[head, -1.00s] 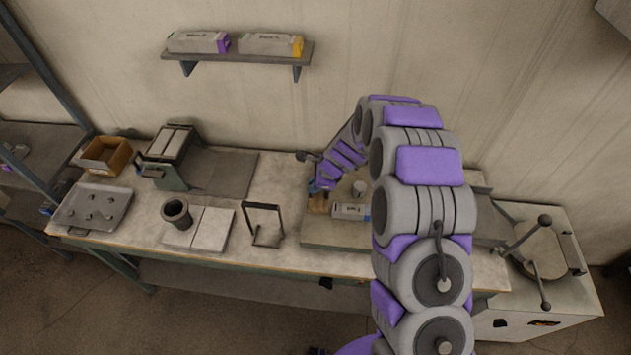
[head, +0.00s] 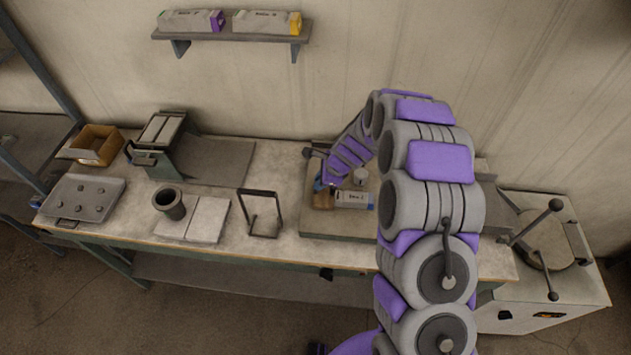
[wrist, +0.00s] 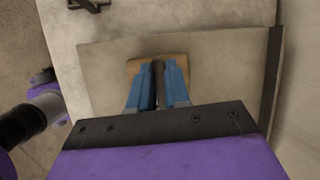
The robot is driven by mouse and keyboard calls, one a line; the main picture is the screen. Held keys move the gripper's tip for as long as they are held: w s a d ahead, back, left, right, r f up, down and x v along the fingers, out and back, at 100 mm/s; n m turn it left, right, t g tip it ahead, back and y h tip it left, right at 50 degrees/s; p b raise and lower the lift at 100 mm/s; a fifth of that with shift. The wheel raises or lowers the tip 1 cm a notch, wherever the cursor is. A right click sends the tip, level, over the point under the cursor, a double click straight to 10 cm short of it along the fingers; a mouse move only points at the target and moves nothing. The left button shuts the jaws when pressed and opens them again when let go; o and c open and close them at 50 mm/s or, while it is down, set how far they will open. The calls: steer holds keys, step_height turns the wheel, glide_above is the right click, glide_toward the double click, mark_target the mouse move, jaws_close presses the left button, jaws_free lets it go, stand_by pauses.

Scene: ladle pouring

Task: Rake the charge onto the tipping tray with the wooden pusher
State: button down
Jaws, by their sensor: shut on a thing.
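My gripper (wrist: 158,92) is shut on the dark handle (wrist: 158,75) of the wooden pusher, between its blue fingers in the wrist view. The pusher's tan wooden head (wrist: 188,66) lies just beyond the fingertips, over the grey board (wrist: 225,75). In the head view the pusher (head: 323,200) is at the board's left part, partly behind my arm. A shallow metal tray (head: 75,210) with several small dark lumps (head: 82,187) stands at the bench's far left. I cannot tell for sure which pieces are the charge or the tipping tray.
A labelled box (head: 352,199) and a small grey cup (head: 360,178) stand right beside the pusher. A black wire stand (head: 262,213), a dark crucible (head: 170,204) and pale slabs (head: 207,220) are left of the board. A round-topped unit (head: 545,240) stands at right.

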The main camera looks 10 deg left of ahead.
steer(key=shift+d+b, duration=1.15)
steer(key=shift+d, duration=18.05)
steer(key=a+r+p, duration=0.3)
steer(key=r+p, duration=0.2)
steer(key=r, duration=0.2)
steer(key=shift+a, duration=0.1)
